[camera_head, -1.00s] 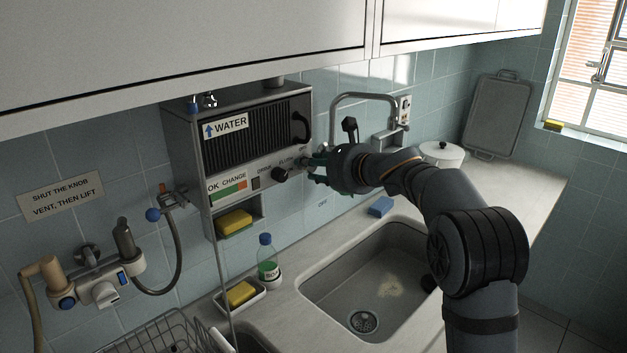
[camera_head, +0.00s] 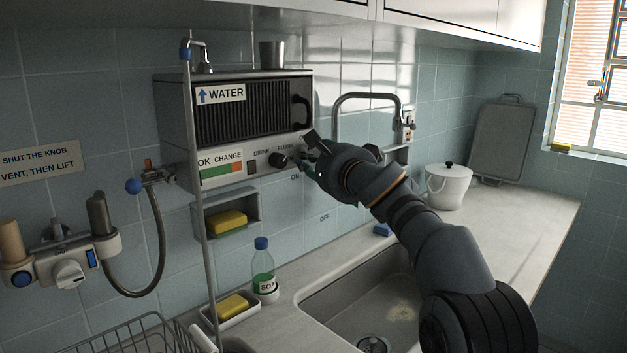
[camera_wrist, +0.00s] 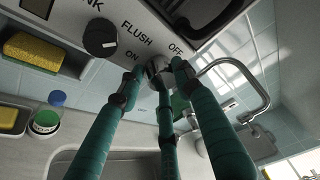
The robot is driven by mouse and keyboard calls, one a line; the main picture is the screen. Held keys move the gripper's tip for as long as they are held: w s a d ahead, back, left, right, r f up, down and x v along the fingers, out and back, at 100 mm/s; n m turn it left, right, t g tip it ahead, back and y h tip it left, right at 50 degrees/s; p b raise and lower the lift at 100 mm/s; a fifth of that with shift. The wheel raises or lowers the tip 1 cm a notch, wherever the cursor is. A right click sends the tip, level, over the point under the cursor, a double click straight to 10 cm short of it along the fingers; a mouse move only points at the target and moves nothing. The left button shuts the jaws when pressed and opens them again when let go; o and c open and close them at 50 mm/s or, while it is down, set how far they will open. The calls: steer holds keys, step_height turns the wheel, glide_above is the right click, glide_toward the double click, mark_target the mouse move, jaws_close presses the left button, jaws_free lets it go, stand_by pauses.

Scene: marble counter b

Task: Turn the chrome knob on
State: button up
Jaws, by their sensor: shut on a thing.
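The chrome knob (camera_wrist: 157,66) shows in the wrist view on the panel under the FLUSH label, between the ON and OFF marks. My gripper (camera_wrist: 160,75) has green fingers closed around it, and they hide part of it. In the head view my gripper (camera_head: 309,168) is at the right end of the panel of the metal water unit (camera_head: 222,179), and I cannot make out the knob clearly behind the fingers. I cannot tell which mark the knob points to.
A black knob (camera_wrist: 101,38) sits close beside the fingers on the same panel. Below are a soap bottle (camera_head: 262,268), a yellow sponge (camera_head: 233,305) and the sink (camera_head: 345,292). A tap (camera_head: 366,97) arches right of the unit. A white pot (camera_head: 447,187) stands farther right.

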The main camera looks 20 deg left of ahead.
steer(key=n+b, duration=0.1)
steer(key=b, duration=0.1)
steer(key=n+b, duration=0.1)
steer(key=n+t+y+b, duration=0.1)
steer(key=b, duration=0.1)
steer(key=shift+w+d+f+n+b, duration=0.15)
steer(key=shift+d+n+b, duration=0.1)
steer(key=shift+n+b, duration=0.65)
steer(key=shift+b, duration=0.15)
steer(key=shift+r+t, duration=0.3)
steer(key=shift+r, duration=0.1)
steer(key=o, duration=1.1)
steer(key=shift+f+y, duration=0.15)
steer(key=shift+y, duration=0.15)
steer(key=shift+a, duration=0.1)
steer(key=shift+f, duration=0.15)
steer(key=shift+s, duration=0.3)
steer(key=v, duration=1.1)
steer(key=shift+s+d, duration=0.15)
steer(key=shift+d, duration=0.2)
